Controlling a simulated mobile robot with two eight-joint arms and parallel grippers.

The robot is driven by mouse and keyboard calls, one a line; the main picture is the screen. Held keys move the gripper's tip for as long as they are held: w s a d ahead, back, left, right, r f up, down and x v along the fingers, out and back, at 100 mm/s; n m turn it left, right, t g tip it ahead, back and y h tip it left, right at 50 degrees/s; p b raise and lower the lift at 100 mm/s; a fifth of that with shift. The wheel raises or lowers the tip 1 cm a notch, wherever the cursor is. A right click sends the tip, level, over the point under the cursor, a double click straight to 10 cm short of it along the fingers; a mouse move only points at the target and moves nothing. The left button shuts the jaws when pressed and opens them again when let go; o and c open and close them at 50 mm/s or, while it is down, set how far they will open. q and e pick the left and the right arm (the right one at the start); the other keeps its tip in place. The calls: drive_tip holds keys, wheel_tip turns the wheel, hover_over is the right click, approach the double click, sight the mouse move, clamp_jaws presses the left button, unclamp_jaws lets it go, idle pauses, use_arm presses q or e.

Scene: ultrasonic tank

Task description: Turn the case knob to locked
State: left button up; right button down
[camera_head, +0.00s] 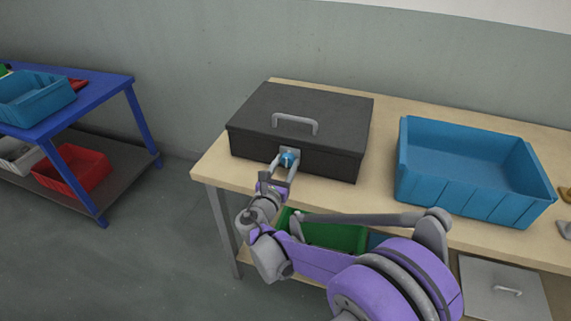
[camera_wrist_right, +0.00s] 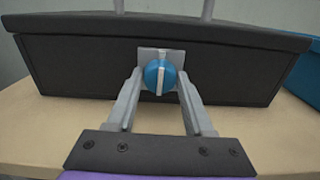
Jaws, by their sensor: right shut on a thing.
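The black case (camera_head: 310,112) stands shut on the wooden bench, with a grey handle on its lid. Its blue knob (camera_head: 288,160) is on a grey plate on the front face. In the right wrist view the knob (camera_wrist_right: 160,76) is round and blue with a light bar standing upright across it. My right gripper (camera_head: 285,164) is at the front of the case, its two fingers either side of the knob and shut on it. The fingers (camera_wrist_right: 158,84) reach the knob from both sides in the right wrist view. My left gripper is not in view.
A blue bin (camera_head: 404,170) stands on the bench (camera_head: 222,166) to the right of the case. A green bin (camera_head: 335,237) and a grey lidded box (camera_head: 500,290) are below the bench top. A blue table (camera_head: 110,88) with bins stands at left, with open floor between.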

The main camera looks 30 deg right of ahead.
drive_tip(key=m+p, duration=0.1)
drive_tip(key=m, duration=0.3)
drive_tip(key=shift+m, duration=0.3)
drive_tip(key=m, duration=0.4)
drive_tip(key=shift+m+p, duration=0.3)
drive_tip(key=shift+p, duration=0.1)
drive_tip(key=m, duration=0.4)
drive_tip(key=shift+p, duration=0.35)
drive_tip(key=shift+m+p, duration=0.3)
drive_tip(key=shift+m, duration=1.9)
drive_tip(key=shift+c, duration=1.4)
unclamp_jaws()
